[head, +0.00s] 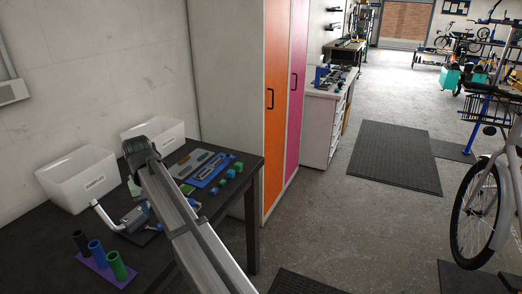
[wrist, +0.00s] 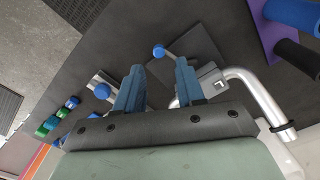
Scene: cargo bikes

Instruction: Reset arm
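My gripper (wrist: 159,66) shows in the wrist view with its two blue fingers apart and nothing visible held between them. In the head view my arm reaches over the dark table (head: 45,240), and it hides much of the gripper. A bent silver tube (head: 103,216) lies near the gripper on the table; in the wrist view it curves past the right finger (wrist: 243,78). Close to the fingers there is a grey metal fixture with a blue knob (wrist: 158,50), partly hidden by them. I cannot tell whether a finger touches it.
Two white bins (head: 85,182) stand at the table's back. Black, blue and green cylinders (head: 97,250) stand on a purple base at the front. Small green and blue pieces (head: 230,174) and a tool tray (head: 196,164) lie right. An orange cabinet door (head: 276,100) stands beyond.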

